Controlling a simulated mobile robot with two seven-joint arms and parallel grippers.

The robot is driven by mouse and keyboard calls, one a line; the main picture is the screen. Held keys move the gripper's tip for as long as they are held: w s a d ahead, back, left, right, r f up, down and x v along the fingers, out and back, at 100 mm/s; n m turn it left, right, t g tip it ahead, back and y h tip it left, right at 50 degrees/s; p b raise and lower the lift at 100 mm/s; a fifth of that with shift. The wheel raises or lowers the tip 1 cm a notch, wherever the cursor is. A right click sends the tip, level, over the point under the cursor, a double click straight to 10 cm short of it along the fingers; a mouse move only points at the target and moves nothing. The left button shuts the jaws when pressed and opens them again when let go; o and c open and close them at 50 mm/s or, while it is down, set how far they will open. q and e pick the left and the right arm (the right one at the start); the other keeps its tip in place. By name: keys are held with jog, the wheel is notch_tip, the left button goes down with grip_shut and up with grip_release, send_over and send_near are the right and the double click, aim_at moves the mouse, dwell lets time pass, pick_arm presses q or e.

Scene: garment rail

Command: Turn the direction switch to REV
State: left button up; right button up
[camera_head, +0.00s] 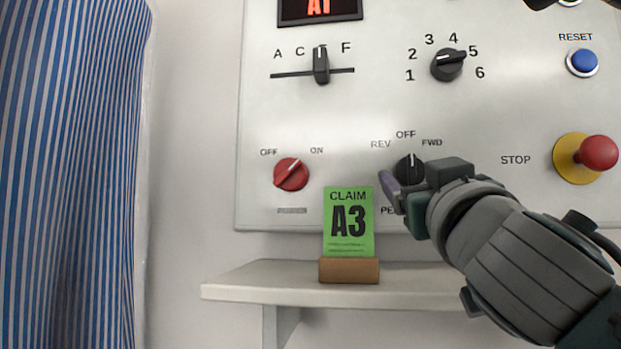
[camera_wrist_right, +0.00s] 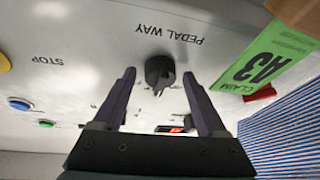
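The direction switch (camera_head: 409,168) is a black knob low on the white panel, below the labels REV, OFF and FWD. Its pointer looks upright, at OFF. My right gripper (camera_head: 404,188) comes in from the lower right and covers part of the knob's lower side. In the right wrist view the knob (camera_wrist_right: 159,68) sits between the two spread fingertips of the right gripper (camera_wrist_right: 160,78), with a gap visible on both sides. That gripper is open and holds nothing. My left gripper is not in view.
A red OFF/ON knob (camera_head: 291,174), slider (camera_head: 321,65), numbered dial (camera_head: 447,65), blue RESET button (camera_head: 582,62) and red stop button (camera_head: 596,153) share the panel. A green A3 claim card (camera_head: 349,240) stands on the shelf (camera_head: 250,287) below. A striped garment (camera_head: 70,170) hangs left.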

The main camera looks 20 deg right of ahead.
grip_shut()
jog(key=shift+d+r+n+y+p, duration=0.1)
jog(key=shift+r+n+y+p, duration=0.15)
jog(key=shift+n+y+p, duration=0.65)
jog(key=n+y+p, duration=0.1)
jog(key=n+p, duration=0.2)
jog(key=n+y+p, duration=0.1)
jog(key=n+p, duration=0.3)
jog(key=shift+s+d+r+y, duration=0.15)
jog(key=shift+r+y, duration=0.05)
jog(key=shift+y, duration=0.1)
jog(key=shift+f+n+g+y+p, duration=0.15)
jog(key=shift+n+g+y+p, duration=0.15)
jog(key=shift+n+p, duration=0.8)
jog(key=shift+o, duration=0.7)
grip_release()
